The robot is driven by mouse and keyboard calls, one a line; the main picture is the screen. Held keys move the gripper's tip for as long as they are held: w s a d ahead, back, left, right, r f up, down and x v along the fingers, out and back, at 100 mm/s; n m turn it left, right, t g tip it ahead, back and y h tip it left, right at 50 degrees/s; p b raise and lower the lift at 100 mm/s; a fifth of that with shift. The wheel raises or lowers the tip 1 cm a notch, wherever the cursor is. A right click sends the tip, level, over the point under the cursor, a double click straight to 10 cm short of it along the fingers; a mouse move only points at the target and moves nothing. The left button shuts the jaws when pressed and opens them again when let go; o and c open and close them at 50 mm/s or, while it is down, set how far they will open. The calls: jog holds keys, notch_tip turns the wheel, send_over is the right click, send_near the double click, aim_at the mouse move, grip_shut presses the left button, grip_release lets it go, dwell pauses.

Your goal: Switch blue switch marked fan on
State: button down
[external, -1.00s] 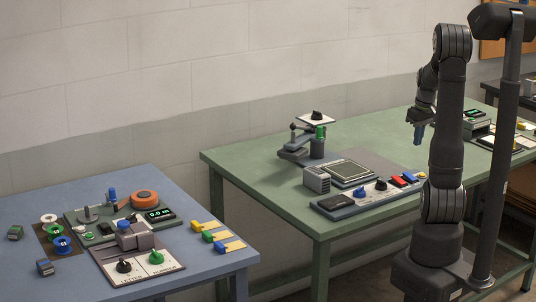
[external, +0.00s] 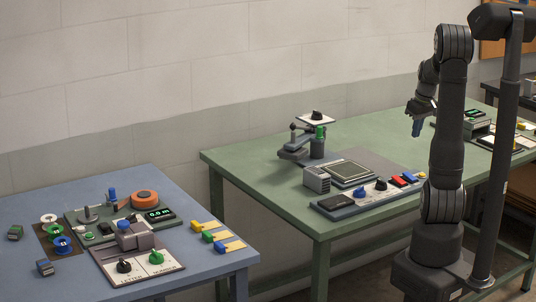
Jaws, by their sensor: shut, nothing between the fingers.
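A small blue switch (external: 409,177) sits on the control panel (external: 345,209) at the front edge of the green table, between a red switch (external: 397,181) and a yellow one (external: 421,175). Its marking is too small to read, and I cannot tell its position.
The panel also carries a dark knob (external: 381,184). A flat plate press (external: 353,173) and a grey block (external: 316,180) stand behind it. A clamp stand (external: 296,146) is farther back. A blue table (external: 130,184) with other devices stands at the left.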

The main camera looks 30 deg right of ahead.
aim_at(406, 172)
jog(key=shift+f, duration=0.1)
jog(key=x, duration=1.3)
jog(key=shift+w+f, duration=0.1)
jog(key=shift+f, duration=0.3)
